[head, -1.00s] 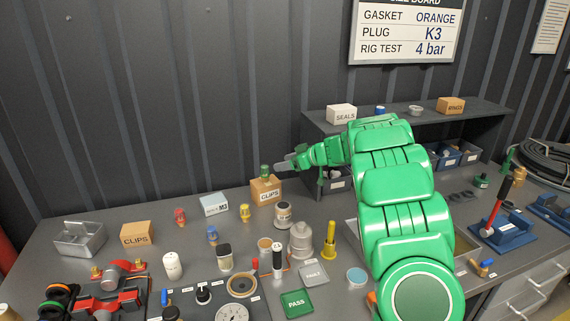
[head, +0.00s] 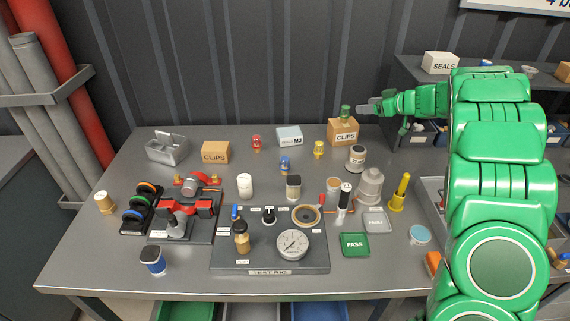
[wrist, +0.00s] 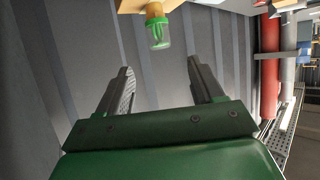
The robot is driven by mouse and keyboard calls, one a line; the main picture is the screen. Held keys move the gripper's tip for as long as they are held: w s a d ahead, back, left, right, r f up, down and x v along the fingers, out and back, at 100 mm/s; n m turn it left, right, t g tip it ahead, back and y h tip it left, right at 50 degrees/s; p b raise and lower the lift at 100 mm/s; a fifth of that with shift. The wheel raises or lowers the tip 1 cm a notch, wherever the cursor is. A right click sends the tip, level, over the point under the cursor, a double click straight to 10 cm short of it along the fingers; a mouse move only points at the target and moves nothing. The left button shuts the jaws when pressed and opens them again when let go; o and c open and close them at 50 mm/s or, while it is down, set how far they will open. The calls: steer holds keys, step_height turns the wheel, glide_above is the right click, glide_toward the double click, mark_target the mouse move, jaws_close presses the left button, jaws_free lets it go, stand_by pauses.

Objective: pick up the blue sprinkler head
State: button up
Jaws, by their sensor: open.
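The blue sprinkler head (head: 285,165) stands on the bench in the head view, in front of the white M3 box. A red one (head: 256,143) stands behind it to the left and a yellow one (head: 318,149) to its right. My gripper (head: 364,106) is open and empty, level with the top of that carton, to the right of and above the blue head. The blue head cannot be made out in the wrist view.
A white jar (head: 245,185) and dark-lidded jar (head: 293,187) stand in front of the blue head. The test rig (head: 270,262) lies nearer the front. Bench around the blue head's left is clear.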

stand_by(0.4)
steer(key=n+g+y, duration=0.3)
glide_above(289, 160)
steer(key=s+d, duration=0.2)
steer(key=d, duration=0.3)
step_height(289, 160, down, 3)
steer(key=f, duration=0.7)
steer(key=shift+s+a+f, duration=0.15)
steer(key=shift+s+a, duration=0.05)
steer(key=shift+s, duration=0.05)
steer(key=shift+a+f, duration=0.1)
steer(key=shift+f, duration=0.25)
steer(key=shift+x, duration=3.6)
steer(key=shift+w+r+n, duration=0.1)
steer(key=shift+w+n, duration=0.05)
steer(key=shift+n, duration=0.15)
steer(key=shift+c, duration=0.4)
steer(key=c, duration=1)
